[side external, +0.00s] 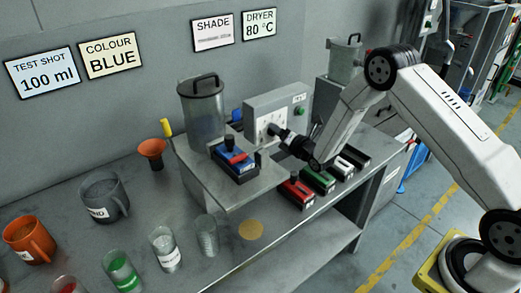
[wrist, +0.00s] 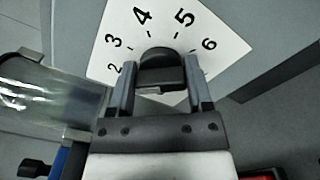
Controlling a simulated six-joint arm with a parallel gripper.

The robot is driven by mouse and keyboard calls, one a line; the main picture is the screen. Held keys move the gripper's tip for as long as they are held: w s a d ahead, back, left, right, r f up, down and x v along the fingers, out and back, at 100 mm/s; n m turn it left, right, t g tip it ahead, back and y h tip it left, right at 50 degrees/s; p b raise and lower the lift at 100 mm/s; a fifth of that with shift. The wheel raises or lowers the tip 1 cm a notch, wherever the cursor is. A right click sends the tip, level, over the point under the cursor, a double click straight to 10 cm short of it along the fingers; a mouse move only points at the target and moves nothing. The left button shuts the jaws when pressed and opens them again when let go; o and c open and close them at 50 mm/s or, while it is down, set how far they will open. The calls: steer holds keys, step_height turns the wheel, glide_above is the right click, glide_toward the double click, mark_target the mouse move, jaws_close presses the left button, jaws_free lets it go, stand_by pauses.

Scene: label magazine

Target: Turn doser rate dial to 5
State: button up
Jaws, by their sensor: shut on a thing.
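The doser rate dial is a dark knob (wrist: 162,72) on a white plate (wrist: 115,60) marked with 2, 3, 4, 5 and 6 in the wrist view. My gripper (wrist: 162,64) is shut on the knob, one finger on each side. No pointer mark on the knob is clear, so I cannot tell the exact setting. The top of the knob lies between the 4 and 5 marks. In the side view, my gripper (side external: 277,133) reaches the front of the grey doser box (side external: 262,104) and hides most of the knob.
A clear lidded hopper (side external: 203,112) and a blue-and-red block (side external: 234,160) stand left of the box. Red, green, black and white cartridges (side external: 318,179) line the bench below my wrist. Cups and mugs (side external: 103,200) stand at the left.

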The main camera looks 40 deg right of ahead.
steer(key=shift+m, duration=0.4)
steer(key=m, duration=0.5)
steer(key=shift+d+f, duration=0.1)
steer(key=shift+f, duration=0.05)
steer(key=m, duration=0.6)
steer(key=shift+f+m, duration=0.15)
steer(key=shift+m, duration=0.25)
steer(key=o, duration=1.3)
steer(key=shift+s, duration=3.9)
